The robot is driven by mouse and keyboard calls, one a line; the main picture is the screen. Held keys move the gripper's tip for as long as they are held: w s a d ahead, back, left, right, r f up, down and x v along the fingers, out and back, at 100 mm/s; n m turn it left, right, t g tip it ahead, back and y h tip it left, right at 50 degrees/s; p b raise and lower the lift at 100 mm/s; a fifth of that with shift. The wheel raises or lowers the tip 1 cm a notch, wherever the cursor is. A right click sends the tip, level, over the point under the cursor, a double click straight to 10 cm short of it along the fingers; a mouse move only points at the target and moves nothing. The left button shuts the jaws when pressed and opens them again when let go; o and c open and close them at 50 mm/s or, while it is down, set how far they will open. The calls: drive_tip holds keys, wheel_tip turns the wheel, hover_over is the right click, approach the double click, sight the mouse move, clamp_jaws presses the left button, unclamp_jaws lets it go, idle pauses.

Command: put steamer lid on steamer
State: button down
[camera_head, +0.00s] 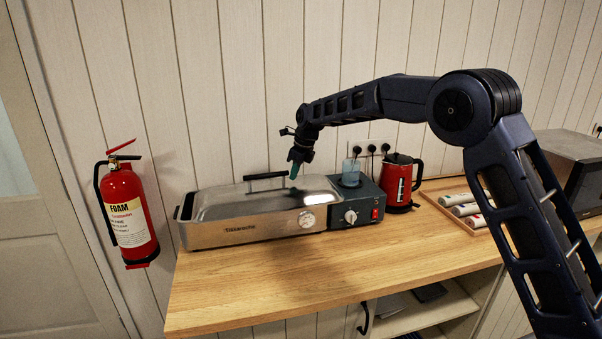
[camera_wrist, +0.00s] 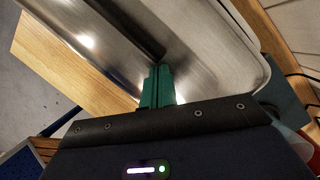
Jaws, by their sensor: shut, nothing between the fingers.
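The steamer (camera_head: 255,232) is a long silver metal box with a round dial on its front, standing on the wooden counter. The steamer lid (camera_head: 220,205), silver with a black bar handle (camera_head: 265,176), lies over the top of the steamer and looks level. The lid's brushed metal (camera_wrist: 205,50) and dark handle (camera_wrist: 125,25) also fill much of the wrist view. My gripper (camera_head: 293,172) is above the lid at the handle's right end. Its green fingers (camera_wrist: 157,84) are shut together and empty, pointing at the handle's end. I cannot tell whether they touch it.
A control box (camera_head: 357,204) with a knob and a cup (camera_head: 351,172) on top adjoins the steamer. A red kettle (camera_head: 398,184) and a tray of rolls (camera_head: 465,207) stand further right. A fire extinguisher (camera_head: 127,210) hangs left. The counter front (camera_head: 300,270) is clear.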

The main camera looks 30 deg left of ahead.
sight(278, 182)
drive_tip(key=shift+a, duration=0.2)
drive_tip(key=shift+s+a, duration=0.25)
drive_tip(key=shift+a, duration=0.95)
drive_tip(key=shift+s+a, duration=0.2)
drive_tip(key=shift+a, duration=0.95)
